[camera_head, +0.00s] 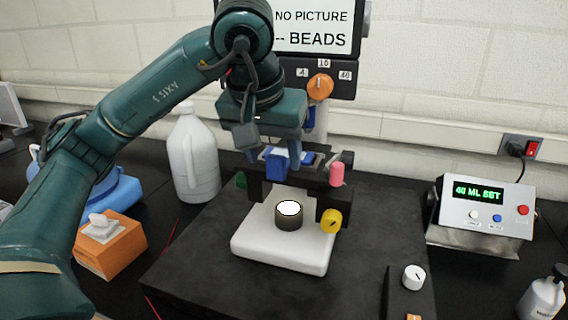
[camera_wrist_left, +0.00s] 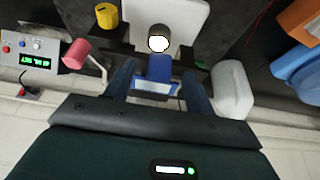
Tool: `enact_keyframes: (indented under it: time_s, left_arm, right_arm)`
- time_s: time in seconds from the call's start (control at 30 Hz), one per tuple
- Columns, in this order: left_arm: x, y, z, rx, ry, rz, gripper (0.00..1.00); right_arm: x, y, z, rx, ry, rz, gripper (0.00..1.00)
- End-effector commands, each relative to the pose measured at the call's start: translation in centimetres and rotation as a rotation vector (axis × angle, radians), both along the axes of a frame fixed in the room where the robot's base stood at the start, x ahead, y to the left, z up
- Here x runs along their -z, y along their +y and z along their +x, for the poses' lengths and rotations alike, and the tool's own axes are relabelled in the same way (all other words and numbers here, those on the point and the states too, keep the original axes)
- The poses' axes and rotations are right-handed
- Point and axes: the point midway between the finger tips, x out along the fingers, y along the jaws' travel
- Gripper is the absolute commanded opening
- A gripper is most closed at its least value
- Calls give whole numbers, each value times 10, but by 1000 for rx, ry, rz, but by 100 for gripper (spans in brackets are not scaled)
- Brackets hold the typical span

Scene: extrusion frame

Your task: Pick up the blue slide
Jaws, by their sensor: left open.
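The blue slide (camera_head: 276,163) sits on the dark bracket of the instrument, just behind the white stage pad (camera_head: 270,250). In the left wrist view the blue slide (camera_wrist_left: 158,68) shows between my fingers, with a pale strip on its near part. My left gripper (camera_head: 272,143) is above the slide in the head view, pointing down, with its jaws open. In the left wrist view the left gripper (camera_wrist_left: 157,72) has one finger on each side of the slide, with gaps visible. Whether the fingers are level with it is hard to tell.
A dark cylinder with a white top (camera_head: 289,215) stands on the pad. A pink knob (camera_head: 337,174) and a yellow knob (camera_head: 331,221) are at the right. A white jug (camera_head: 193,155), an orange tissue box (camera_head: 110,250) and a display box (camera_head: 482,212) stand around.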

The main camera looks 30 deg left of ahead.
Motion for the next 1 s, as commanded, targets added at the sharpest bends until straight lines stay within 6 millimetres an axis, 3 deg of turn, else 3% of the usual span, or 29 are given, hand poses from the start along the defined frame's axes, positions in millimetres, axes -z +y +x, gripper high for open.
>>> enact_keyframes:
  time_s: [0.1, 0.37, 0.9, 1.0]
  left_arm:
    - [9, 0, 3, 0, 1, 0, 55]
    - [9, 1, 3, 0, -1, -1, 55]
    - [9, 1, 3, 0, -1, 0, 10]
    - [9, 1, 3, 0, -1, 0, 6]
  right_arm:
    - [-2, 2, 2, -5, -11, 3, 52]
    - [-4, 3, 3, -6, -15, 7, 52]
    - [-3, 4, 4, -2, -13, 8, 52]
    - [-3, 3, 4, -2, -13, 8, 52]
